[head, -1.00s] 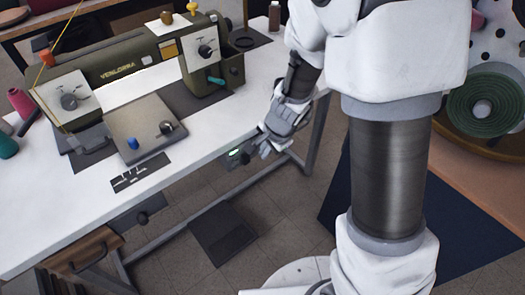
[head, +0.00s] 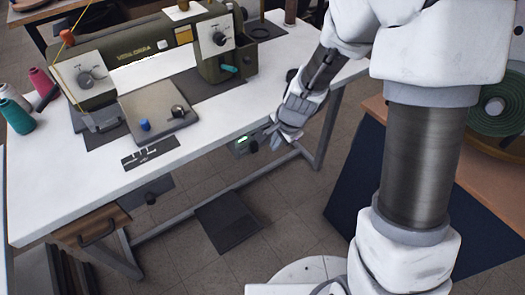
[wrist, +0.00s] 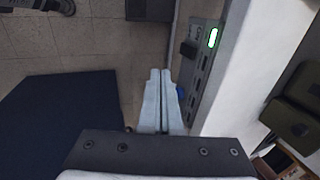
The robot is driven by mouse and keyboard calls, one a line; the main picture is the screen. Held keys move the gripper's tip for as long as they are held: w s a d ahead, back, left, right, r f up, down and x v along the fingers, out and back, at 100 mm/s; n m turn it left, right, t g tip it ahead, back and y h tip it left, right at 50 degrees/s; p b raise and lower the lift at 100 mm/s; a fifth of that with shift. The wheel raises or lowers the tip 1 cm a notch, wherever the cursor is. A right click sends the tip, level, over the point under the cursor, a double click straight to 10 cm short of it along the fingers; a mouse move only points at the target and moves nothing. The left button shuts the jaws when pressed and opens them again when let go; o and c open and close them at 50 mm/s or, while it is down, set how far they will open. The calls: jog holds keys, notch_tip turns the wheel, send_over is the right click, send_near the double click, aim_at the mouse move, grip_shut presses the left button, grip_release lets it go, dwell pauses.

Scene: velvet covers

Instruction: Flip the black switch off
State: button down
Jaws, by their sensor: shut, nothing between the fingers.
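A black switch (wrist: 188,48) sticks out from a dark control panel (wrist: 201,72) in the wrist view, beside a lit green lamp (wrist: 213,38). In the head view, the panel (head: 243,147) hangs under the front edge of the white table and its green lamp glows; the switch is too small to make out there. My gripper (wrist: 160,72) is shut and empty, its two pale fingers side by side. In the wrist view its tips lie left of and below the switch, with a gap. In the head view my gripper (head: 272,142) is just right of the panel.
The white table (head: 200,135) carries a green sewing machine (head: 130,55) and thread spools (head: 15,115). A blue part (wrist: 180,90) shows beside my fingers. A table leg (head: 325,125) stands to the right. A dark blue mat (head: 350,185) and a pedal (head: 228,220) lie on the floor.

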aim_at(254, 147)
dwell(0.3)
jog(key=w+a+f+b, duration=0.3)
jog(key=w+f, duration=0.3)
jog(key=f, duration=0.4)
jog(key=shift+a+b, duration=0.3)
jog(key=shift+a, duration=0.25)
jog(key=shift+w, duration=0.1)
